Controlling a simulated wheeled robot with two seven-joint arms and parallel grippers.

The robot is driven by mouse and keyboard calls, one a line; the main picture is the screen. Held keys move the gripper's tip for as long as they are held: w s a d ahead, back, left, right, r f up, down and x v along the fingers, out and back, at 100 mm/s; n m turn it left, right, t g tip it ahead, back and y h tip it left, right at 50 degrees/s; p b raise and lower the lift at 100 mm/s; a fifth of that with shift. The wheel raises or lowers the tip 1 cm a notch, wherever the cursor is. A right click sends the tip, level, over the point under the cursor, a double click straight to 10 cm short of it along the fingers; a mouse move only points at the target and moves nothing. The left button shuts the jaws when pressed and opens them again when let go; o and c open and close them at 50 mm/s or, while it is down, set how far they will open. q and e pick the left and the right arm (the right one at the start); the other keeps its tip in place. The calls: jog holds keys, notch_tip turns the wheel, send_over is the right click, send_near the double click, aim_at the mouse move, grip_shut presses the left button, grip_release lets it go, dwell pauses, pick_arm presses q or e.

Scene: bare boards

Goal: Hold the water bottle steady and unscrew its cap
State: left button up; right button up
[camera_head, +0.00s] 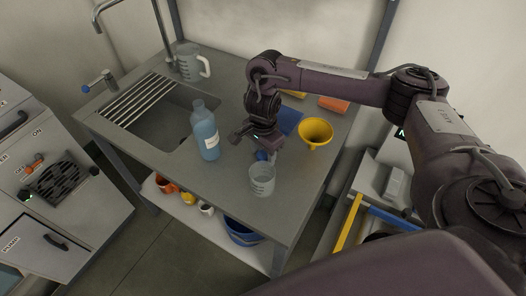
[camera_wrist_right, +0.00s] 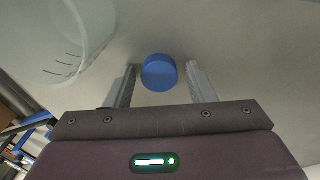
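The water bottle (camera_head: 206,135) is light blue with a white label. It stands upright on the grey counter, left of my right arm, and no separate cap shows on its neck. A round blue cap (camera_wrist_right: 159,73) is between the fingers of my right gripper (camera_wrist_right: 161,78) in the right wrist view, with a gap on both sides. In the head view the blue cap (camera_head: 261,155) seems to lie on the counter just below the right gripper (camera_head: 262,147). The right gripper is open and not touching the bottle. My left gripper is not in view.
A clear beaker (camera_head: 262,180) stands close in front of the cap and also shows in the right wrist view (camera_wrist_right: 60,40). A yellow funnel (camera_head: 315,132) is to the right. A sink (camera_head: 150,115) with a rack is at left, and a measuring jug (camera_head: 190,64) stands behind.

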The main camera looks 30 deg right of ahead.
aim_at(263, 155)
jog(key=shift+r, duration=0.25)
jog(key=shift+r+p, duration=0.35)
notch_tip(263, 155, up, 11)
jog(key=shift+r+p, duration=0.1)
jog(key=shift+p, duration=0.95)
jog(key=shift+s, duration=0.1)
